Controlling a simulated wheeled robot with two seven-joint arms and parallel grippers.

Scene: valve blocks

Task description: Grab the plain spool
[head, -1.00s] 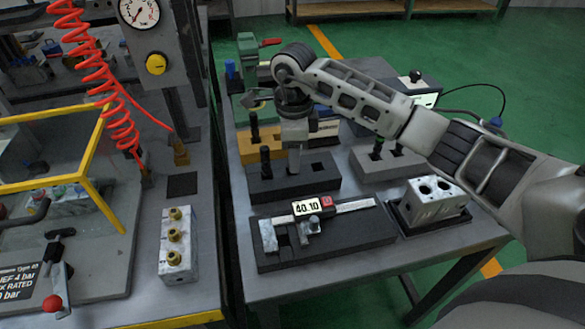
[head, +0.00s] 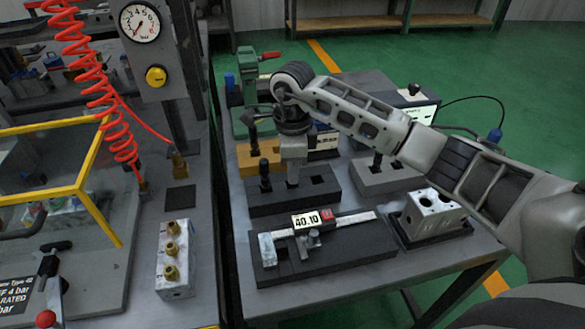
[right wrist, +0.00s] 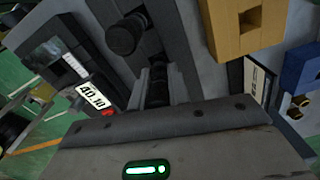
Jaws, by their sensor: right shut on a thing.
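My right gripper (head: 292,178) points down over the dark grey block (head: 322,194) in the middle of the table. In the right wrist view its fingers (right wrist: 157,86) are shut on a dark spool (right wrist: 157,92) standing at the block; the fingers and palm hide much of it. Whether its surface is plain cannot be told. Another black spool (head: 265,176) stands upright in the same block, left of the gripper, and shows in the right wrist view (right wrist: 124,36). The block also has an empty square hole (head: 318,180). My left gripper is not in view.
A yellow block (head: 244,158) stands behind, and a grey block (head: 372,184) with black spools is to the right. A caliper (head: 340,222) on a dark tray and a silver valve block (head: 432,210) lie in front. A brass-fitted block (head: 174,262) stands on the left bench.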

